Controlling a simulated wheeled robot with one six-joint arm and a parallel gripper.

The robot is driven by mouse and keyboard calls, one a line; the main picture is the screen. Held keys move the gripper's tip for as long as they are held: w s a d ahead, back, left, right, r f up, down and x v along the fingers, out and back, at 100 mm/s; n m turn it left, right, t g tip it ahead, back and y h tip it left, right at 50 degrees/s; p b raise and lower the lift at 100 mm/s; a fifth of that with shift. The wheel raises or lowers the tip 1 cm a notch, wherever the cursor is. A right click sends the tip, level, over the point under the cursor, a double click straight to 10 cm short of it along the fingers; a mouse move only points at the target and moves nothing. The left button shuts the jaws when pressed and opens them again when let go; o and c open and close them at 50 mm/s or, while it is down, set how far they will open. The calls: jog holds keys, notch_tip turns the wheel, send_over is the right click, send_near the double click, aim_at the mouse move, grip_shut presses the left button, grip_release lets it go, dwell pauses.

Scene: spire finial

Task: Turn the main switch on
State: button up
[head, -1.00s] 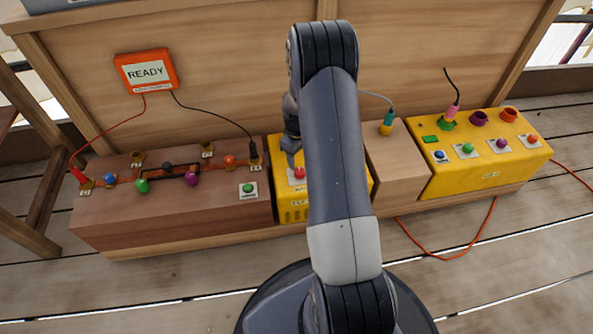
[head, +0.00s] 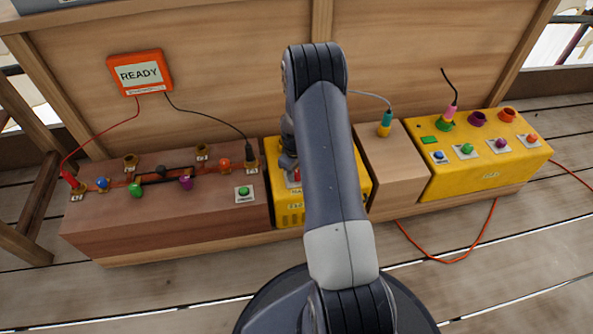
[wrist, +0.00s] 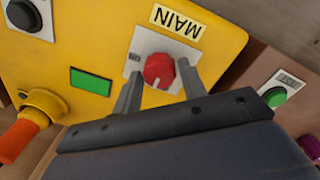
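The main switch is a red round knob (wrist: 159,69) with a white mark, on a pale plate on the yellow box (wrist: 100,40), below the MAIN label (wrist: 177,22). In the wrist view its mark points down. The two fingers of my gripper (wrist: 160,85) stand on either side of the knob, their tips close to its sides. I cannot tell whether they touch it. In the head view my arm mostly hides the yellow box (head: 292,214) and my gripper; only a bit of the red knob shows.
A green, unlabelled patch (wrist: 91,82) and a black knob (wrist: 25,12) sit on the same box. The brown box (head: 170,217) with a green button (head: 244,191) stands left. An orange READY display (head: 140,72) hangs above. A wooden block (head: 398,165) and another yellow box (head: 478,177) stand right.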

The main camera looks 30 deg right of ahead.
jog(key=c, duration=0.6)
jog(key=m, duration=0.3)
jog(key=shift+m, duration=0.4)
jog(key=m, duration=0.3)
jog(key=shift+m, duration=0.3)
jog(key=m, duration=0.5)
jog(key=shift+w+m+g+p, duration=0.1)
jog(key=shift+m+g+p, duration=0.2)
jog(key=shift+p, duration=0.05)
jog(key=m, duration=0.4)
jog(key=shift+m, duration=0.4)
